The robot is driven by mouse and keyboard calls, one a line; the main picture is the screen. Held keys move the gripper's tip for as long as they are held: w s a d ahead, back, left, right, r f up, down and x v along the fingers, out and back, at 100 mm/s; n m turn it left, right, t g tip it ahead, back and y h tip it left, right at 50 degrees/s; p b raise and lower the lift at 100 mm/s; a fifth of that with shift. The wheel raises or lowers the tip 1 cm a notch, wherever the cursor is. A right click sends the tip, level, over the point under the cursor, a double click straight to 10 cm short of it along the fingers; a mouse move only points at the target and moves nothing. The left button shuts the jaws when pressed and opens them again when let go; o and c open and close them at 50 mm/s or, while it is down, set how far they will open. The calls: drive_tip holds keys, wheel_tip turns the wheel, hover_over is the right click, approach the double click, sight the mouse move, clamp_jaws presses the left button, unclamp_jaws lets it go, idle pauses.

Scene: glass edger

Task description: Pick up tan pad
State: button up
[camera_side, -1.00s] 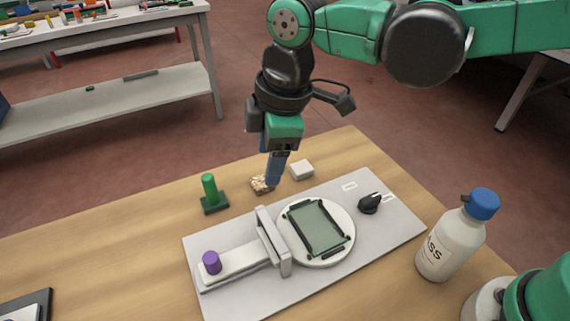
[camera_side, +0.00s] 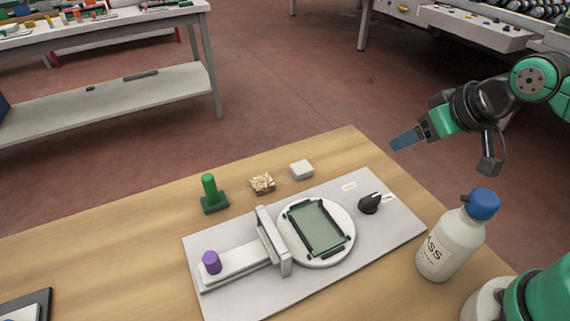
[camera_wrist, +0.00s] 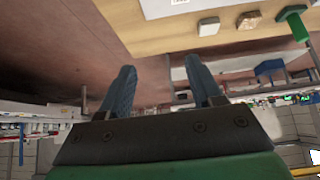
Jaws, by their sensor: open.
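The tan pad (camera_side: 262,184), a small block with a mottled brown and cream top, lies on the wooden table behind the grey edger plate. It shows in the wrist view too (camera_wrist: 248,21), at the upper right. My gripper (camera_side: 396,143) is up in the air at the right in the side view, past the table's far right edge and well apart from the pad. In the wrist view its two blue fingers (camera_wrist: 160,66) are spread with nothing between them.
A white block (camera_side: 301,170) lies right of the pad; a green-handled tool (camera_side: 209,195) stands left. The edger plate (camera_side: 385,240) carries a round holder with glass, a purple knob (camera_side: 212,262) and a black knob (camera_side: 370,203). A blue-capped bottle (camera_side: 450,240) stands at right.

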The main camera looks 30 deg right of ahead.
drive_tip(key=o, duration=0.6)
drive_tip(key=shift+c, duration=0.2)
